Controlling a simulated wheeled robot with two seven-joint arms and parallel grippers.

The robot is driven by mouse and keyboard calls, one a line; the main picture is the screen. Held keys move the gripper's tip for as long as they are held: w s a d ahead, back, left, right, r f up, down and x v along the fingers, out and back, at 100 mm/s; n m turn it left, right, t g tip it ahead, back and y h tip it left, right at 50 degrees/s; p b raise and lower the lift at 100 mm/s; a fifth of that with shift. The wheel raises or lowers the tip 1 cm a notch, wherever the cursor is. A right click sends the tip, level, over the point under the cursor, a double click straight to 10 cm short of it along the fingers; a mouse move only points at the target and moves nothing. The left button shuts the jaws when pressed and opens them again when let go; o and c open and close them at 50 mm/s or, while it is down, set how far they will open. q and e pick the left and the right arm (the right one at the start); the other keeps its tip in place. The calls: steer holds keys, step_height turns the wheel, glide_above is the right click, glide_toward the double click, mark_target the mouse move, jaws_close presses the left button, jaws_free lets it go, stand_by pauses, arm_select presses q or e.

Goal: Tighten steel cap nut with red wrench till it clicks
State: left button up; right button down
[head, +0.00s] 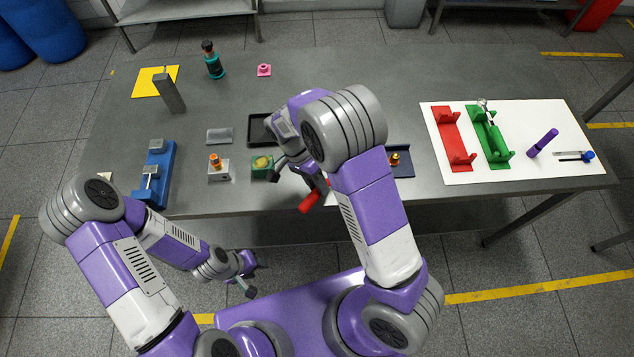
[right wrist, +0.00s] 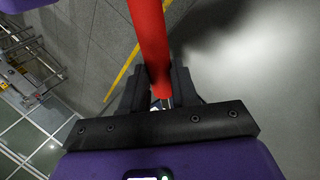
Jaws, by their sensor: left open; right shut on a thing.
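The red wrench (head: 313,196) shows as a red handle near the table's front edge. My right gripper (head: 306,178) is shut on it. In the right wrist view the red handle (right wrist: 151,40) runs up from between the dark fingers (right wrist: 160,92). The wrench's working end is not clearly visible. I cannot make out a steel cap nut. A grey block with an orange-topped fitting (head: 219,170) and a green block with a yellowish knob (head: 262,166) stand left of my right gripper. My left gripper (head: 249,274) is open and empty, in front of the table.
A blue fixture (head: 156,172) stands at left. A blue tray with an orange piece (head: 402,165) is partly behind my right arm. A black tray (head: 259,127) lies behind the blocks. A white mat (head: 462,176) with red and green holders lies right.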

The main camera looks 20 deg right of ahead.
steer(key=shift+r+p, duration=1.35)
steer(key=shift+r, duration=0.4)
steer(key=shift+f, duration=0.1)
